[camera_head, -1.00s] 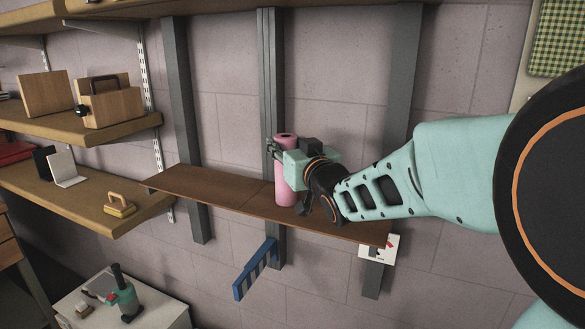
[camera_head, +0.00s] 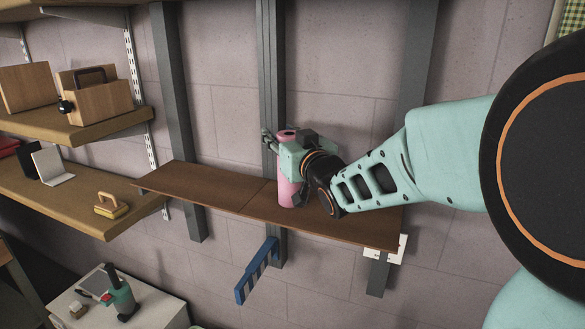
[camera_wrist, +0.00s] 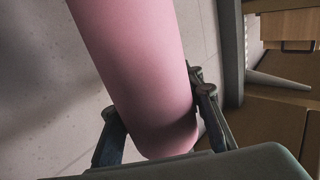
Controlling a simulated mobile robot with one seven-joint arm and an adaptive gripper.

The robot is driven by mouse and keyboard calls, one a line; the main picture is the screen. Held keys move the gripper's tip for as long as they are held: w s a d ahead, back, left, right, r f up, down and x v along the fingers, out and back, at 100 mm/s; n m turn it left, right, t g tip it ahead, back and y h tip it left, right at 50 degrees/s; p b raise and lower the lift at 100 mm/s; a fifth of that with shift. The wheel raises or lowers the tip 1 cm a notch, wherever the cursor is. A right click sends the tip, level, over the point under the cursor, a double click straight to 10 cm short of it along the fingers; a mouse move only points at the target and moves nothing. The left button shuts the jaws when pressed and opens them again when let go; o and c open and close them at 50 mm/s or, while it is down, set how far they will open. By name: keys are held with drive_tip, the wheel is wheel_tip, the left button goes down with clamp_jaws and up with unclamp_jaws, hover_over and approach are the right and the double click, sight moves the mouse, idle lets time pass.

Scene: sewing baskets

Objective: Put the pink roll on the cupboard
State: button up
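The pink roll (camera_head: 288,192) stands upright on the brown wall shelf (camera_head: 225,195), in front of a grey post. My gripper (camera_head: 277,141) is around its upper part, reaching in from the right. In the wrist view the roll (camera_wrist: 140,65) fills the middle, and my gripper's fingers (camera_wrist: 152,103) press against it from both sides. Whether its base is touching the shelf is hard to tell. A low white cupboard (camera_head: 150,318) stands at the lower left in the head view, with its top partly covered by small things.
A green and grey tool (camera_head: 120,295) and a small brush-like block (camera_head: 77,310) are on the cupboard top. A blue bracket (camera_head: 256,270) juts out below the brown shelf. Wooden shelves (camera_head: 90,215) with boxes are on the left. The brown shelf's left half is clear.

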clamp_jaws()
idle(0.6)
